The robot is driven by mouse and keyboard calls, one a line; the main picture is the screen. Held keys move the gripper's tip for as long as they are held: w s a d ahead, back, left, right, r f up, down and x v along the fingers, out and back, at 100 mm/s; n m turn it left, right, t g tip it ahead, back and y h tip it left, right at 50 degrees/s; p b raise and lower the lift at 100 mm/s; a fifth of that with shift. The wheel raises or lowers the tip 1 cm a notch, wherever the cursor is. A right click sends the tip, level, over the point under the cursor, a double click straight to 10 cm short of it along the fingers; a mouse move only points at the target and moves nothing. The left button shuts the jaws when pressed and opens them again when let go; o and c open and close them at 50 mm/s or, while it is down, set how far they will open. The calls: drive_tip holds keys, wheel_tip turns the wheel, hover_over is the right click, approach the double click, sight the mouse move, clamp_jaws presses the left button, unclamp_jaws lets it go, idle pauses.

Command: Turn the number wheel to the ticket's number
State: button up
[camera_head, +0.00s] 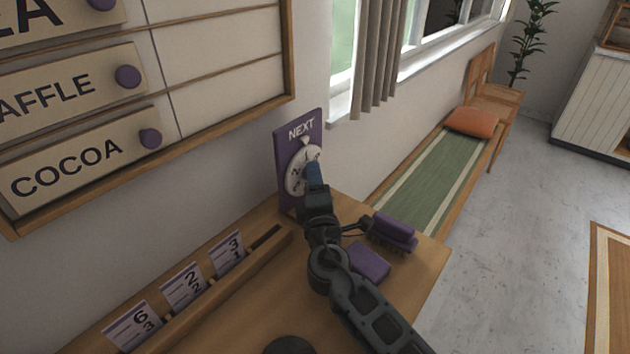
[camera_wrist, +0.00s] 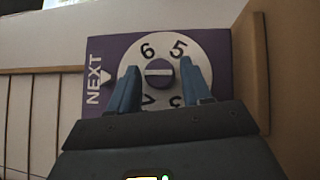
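The white number wheel (camera_wrist: 163,45) sits on a purple panel (camera_head: 288,140) marked NEXT, with a white pointer (camera_wrist: 107,77) at its rim. In the wrist view the panel appears turned sideways; 6 and 5 are readable, and the other digits are partly covered. A finger hides the wheel's edge by the pointer, so I cannot read the number there. My gripper (camera_wrist: 160,66) is open, its blue fingers on either side of the central knob (camera_wrist: 159,80) with visible gaps. Ticket cards reading 6 over 3 (camera_head: 133,327), 2 over 2 (camera_head: 184,287) and 3 over 1 (camera_head: 229,254) stand in a wooden rack (camera_head: 215,290).
A purple brush (camera_head: 394,231) and a purple block (camera_head: 368,262) lie on the wooden counter (camera_head: 425,275) beside my arm. A menu board (camera_head: 215,122) hangs on the wall at left. A bench with a green mat (camera_head: 430,180) stands beyond the counter.

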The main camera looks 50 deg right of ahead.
drive_tip(key=c, duration=0.8)
drive_tip(key=shift+r+p, duration=0.15)
drive_tip(key=shift+p, duration=0.15)
